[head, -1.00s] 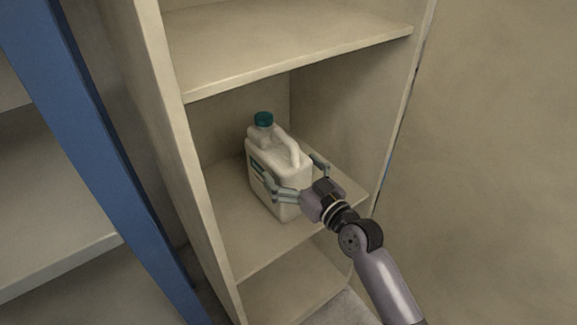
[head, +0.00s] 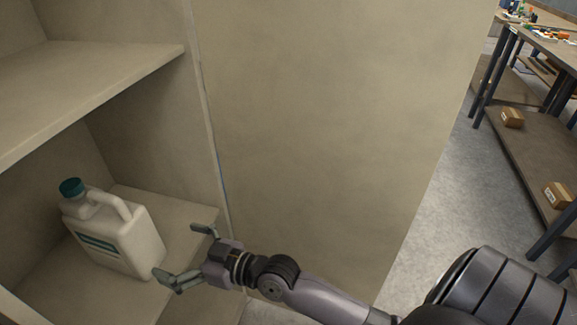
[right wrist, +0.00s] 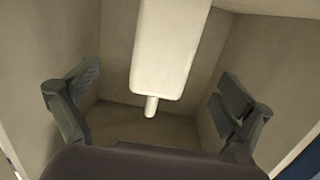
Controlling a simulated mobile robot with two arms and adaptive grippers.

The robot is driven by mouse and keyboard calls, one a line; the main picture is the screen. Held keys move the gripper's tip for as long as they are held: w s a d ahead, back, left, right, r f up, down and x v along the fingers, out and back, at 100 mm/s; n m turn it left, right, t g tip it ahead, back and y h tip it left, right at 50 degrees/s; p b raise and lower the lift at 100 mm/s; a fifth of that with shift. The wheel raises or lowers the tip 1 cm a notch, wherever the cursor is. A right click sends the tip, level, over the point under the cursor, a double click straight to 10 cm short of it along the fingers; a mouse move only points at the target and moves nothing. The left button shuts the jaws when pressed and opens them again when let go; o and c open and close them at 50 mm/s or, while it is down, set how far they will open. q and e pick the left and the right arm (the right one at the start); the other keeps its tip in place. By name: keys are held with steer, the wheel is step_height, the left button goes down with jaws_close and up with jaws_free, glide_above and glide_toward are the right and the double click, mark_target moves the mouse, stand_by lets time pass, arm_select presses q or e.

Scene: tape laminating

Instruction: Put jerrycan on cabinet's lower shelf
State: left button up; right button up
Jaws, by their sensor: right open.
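The white jerrycan (head: 125,235) with a teal cap and a teal label stands upright on a shelf (head: 185,215) of the beige cabinet, below a higher shelf (head: 90,90). My right gripper (head: 188,255) is open and empty, just to the right of the jerrycan. One finger is close to the jerrycan's lower corner; I cannot tell whether it touches. In the right wrist view the jerrycan (right wrist: 170,50) is ahead between the two spread fingers (right wrist: 155,100), apart from both. My left gripper is not in view.
A beige cabinet side panel (head: 310,130) stands right of the open compartment, close to my right arm. Work tables (head: 545,35) with small items and boxes (head: 512,117) stand farther right, with clear grey floor (head: 460,190) between.

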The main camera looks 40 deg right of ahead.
steer(key=s+d+f+m+g+h, duration=0.1)
steer(key=s+d+f+g+h, duration=0.1)
steer(key=f, duration=0.6)
steer(key=s+d+f+m+g+h, duration=0.1)
steer(key=s+f, duration=0.1)
steer(key=f, duration=0.5)
steer(key=s+d+f+m+g+h, duration=0.1)
steer(key=s+d+f+g+h, duration=0.2)
steer(key=s+f, duration=0.7)
steer(key=s+d+f+m+g+h, duration=0.1)
steer(key=s+d+f+g+h, duration=0.2)
steer(key=s+f, duration=0.8)
steer(key=d+f+g, duration=0.2)
steer(key=d, duration=0.1)
steer(key=shift+s+g, duration=0.2)
steer(key=shift+g, duration=0.1)
